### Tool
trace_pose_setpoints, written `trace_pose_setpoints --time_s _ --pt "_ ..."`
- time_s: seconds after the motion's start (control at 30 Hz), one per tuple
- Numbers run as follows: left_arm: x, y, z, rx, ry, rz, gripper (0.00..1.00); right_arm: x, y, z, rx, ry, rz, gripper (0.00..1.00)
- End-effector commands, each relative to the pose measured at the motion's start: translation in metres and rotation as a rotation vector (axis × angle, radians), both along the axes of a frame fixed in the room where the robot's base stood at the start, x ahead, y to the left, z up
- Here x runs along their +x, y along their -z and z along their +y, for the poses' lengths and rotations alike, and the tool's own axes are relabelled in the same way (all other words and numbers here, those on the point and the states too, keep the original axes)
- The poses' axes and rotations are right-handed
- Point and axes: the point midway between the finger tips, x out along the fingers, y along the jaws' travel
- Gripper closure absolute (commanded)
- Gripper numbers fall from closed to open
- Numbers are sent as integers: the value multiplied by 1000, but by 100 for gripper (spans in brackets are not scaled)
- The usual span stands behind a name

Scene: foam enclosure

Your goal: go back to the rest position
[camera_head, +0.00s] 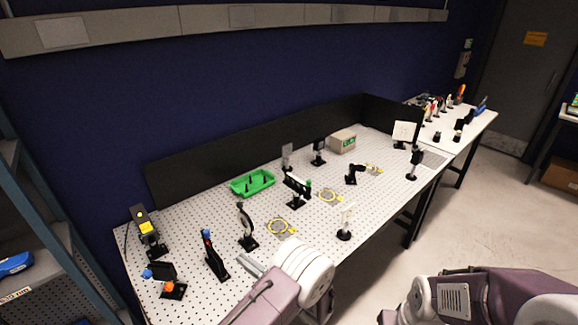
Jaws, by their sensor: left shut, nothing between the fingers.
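My left arm comes in at the bottom centre, with a purple link and a white rounded joint. My left gripper (251,264) shows as a small grey part beside that joint, over the front edge of the perforated table (205,210). It is shut and empty, and the arm hides part of it. My right arm, purple and white, shows at the bottom right over the floor. Its gripper is not in view.
Several black-based optical mounts stand on the table, including a tall one (246,228) near my left gripper and a white-topped one (345,222). A green tray (252,182) and a cardboard box (342,141) lie towards the back. Black panels (240,155) line the rear edge.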

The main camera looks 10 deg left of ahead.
Motion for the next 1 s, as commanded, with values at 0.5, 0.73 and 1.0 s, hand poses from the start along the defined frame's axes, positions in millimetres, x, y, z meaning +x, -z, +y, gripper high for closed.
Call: trace_pose_setpoints --time_s 0.5,0.73,1.0 --pt "-196 -21 99 -927 -1066 -484 100 0 45 0 0 0 0 70" --pt "-206 27 -14 -1525 -1485 -845 100 0 45 0 0 0 0 70" --pt "-175 30 -31 -1674 -1530 -1001 100 0 45 0 0 0 0 70"
